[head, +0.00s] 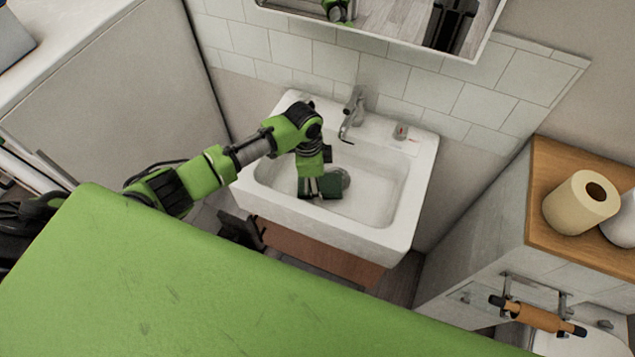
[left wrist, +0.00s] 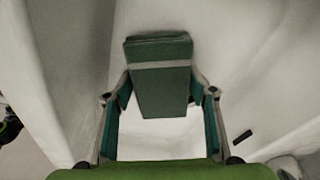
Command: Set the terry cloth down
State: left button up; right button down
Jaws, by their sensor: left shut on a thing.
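The dark green folded terry cloth (left wrist: 160,82) has a paler band across it. In the left wrist view it stands between the two fingers of my left gripper (left wrist: 160,98), which is shut on it. In the head view, my left gripper (head: 318,186) reaches down into the white sink (head: 383,195) and holds the cloth (head: 330,186) in the basin, near the drain. I cannot tell whether the cloth touches the basin floor. My right gripper is in neither view.
A metal faucet (head: 354,108) stands at the back rim of the sink, close to my left arm. A small item (head: 401,131) sits on the rim at right. A wooden-topped cabinet (head: 560,152) with a paper roll (head: 581,205) is further right. The right part of the basin is clear.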

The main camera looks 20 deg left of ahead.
pick_arm(q)
jog(key=shift+f, duration=0.3)
jog(key=shift+f, duration=0.15)
jog(key=o, duration=1)
jog(key=shift+r, duration=0.55)
jog(key=r, duration=0.3)
jog(key=a+r, duration=0.1)
jog(key=r, duration=0.3)
jog(key=r+b, duration=0.1)
jog(key=r, duration=0.3)
jog(key=shift+s+a+r, duration=0.1)
jog(key=shift+s+a, duration=0.1)
jog(key=shift+s, duration=0.05)
